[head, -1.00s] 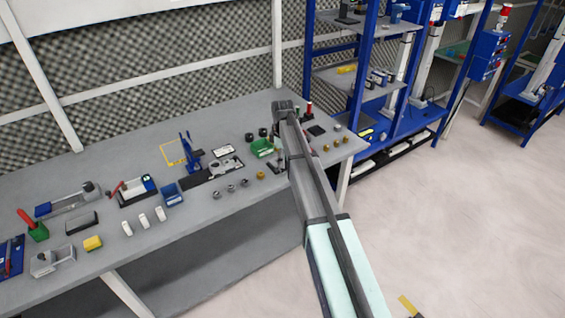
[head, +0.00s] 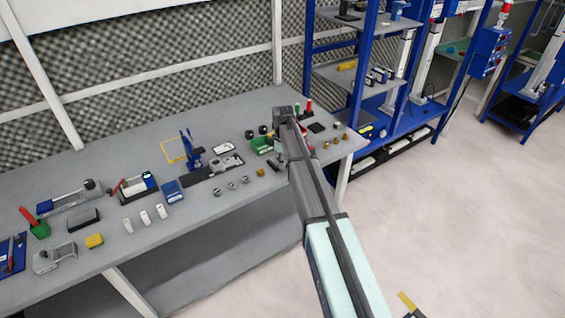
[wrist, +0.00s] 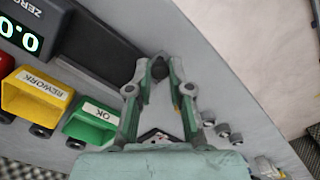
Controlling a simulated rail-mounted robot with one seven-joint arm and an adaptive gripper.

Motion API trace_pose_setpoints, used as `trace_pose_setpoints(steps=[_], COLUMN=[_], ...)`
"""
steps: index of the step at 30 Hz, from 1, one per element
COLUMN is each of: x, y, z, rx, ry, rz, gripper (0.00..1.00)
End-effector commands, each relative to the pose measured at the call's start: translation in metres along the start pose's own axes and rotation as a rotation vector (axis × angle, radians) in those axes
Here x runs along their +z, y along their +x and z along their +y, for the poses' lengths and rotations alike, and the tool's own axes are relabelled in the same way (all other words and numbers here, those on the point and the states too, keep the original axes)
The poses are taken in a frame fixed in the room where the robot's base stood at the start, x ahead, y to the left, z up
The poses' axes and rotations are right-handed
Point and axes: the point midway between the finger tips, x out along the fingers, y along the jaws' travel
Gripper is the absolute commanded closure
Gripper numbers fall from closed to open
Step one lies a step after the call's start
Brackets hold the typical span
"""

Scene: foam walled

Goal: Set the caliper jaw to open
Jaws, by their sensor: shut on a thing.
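My gripper (wrist: 159,70) points down over the bench in the wrist view. I cannot tell for certain whether that part is the caliper jaw. In the head view, the end of my arm (head: 284,112) is over the right part of the bench, and it hides the fingers and what is under them. No whole caliper can be made out.
A dark device marked ZERO (wrist: 22,30) has a lit display, partly cut off. A yellow REWORK bin (wrist: 38,95) and green OK bin (wrist: 92,125) stand left of my fingers. Several small round parts lie at right. The bench (head: 235,215) holds many other items.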

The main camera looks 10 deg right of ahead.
Motion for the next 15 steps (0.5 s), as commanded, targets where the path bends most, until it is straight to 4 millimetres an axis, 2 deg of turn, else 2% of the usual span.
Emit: trace_pose_setpoints(steps=[10,15], x=[0.044,0.053], y=[0.002,0.001], z=[0.046,0.053], rx=[0.000,0.001], ry=[0.003,0.000], rz=[-0.001,-0.001], gripper=[1.00,1.00])
